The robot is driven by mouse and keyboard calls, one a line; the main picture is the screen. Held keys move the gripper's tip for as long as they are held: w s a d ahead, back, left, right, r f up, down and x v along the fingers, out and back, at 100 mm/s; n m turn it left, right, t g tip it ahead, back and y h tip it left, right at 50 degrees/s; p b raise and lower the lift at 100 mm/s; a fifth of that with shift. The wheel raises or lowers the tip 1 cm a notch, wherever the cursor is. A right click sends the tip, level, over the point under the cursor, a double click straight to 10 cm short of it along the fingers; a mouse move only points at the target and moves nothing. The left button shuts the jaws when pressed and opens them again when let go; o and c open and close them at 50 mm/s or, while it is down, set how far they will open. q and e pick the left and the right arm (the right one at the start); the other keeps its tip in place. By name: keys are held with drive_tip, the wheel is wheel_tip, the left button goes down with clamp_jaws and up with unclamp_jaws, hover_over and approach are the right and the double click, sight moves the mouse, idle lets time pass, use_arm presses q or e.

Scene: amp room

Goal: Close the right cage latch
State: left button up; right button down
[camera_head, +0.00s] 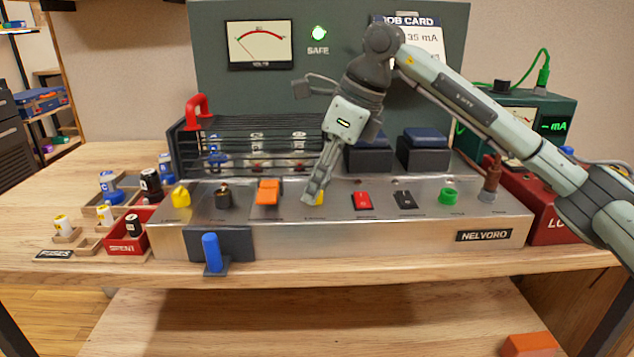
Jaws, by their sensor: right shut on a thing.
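My right gripper (313,194) comes down from the upper right onto the metal amp panel (335,232). Its fingers are shut at the right yellow latch (322,198), which they mostly hide, so the latch's exact position cannot be told. The left yellow latch (181,197) stands upright at the panel's left end. Behind the latches is the black-barred cage (235,124) with a red handle (197,108) at its upper left. Tubes show behind its bars. My left gripper is not in view.
An orange switch (268,191) is just left of the gripper; a red switch (362,201) and a black one (404,200) are to the right. A blue lever (211,252) stands in front. A red tray (128,238) and loose tubes sit at left.

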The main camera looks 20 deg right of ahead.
drive_tip(key=shift+r+n+g, duration=0.1)
drive_tip(key=shift+n+g, duration=0.4)
drive_tip(key=shift+n, duration=0.7)
drive_tip(key=shift+n+p, duration=0.4)
drive_tip(key=shift+n, duration=0.2)
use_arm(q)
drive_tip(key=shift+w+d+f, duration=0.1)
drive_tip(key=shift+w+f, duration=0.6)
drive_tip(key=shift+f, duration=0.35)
use_arm(e)
drive_tip(key=shift+n+g, duration=0.3)
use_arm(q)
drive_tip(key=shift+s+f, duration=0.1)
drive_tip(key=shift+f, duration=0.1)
use_arm(e)
drive_tip(key=c, duration=1.3)
unclamp_jaws()
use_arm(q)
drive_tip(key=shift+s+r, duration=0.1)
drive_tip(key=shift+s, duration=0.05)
use_arm(e)
drive_tip(key=shift+y, duration=0.3)
drive_tip(key=v, duration=1.2)
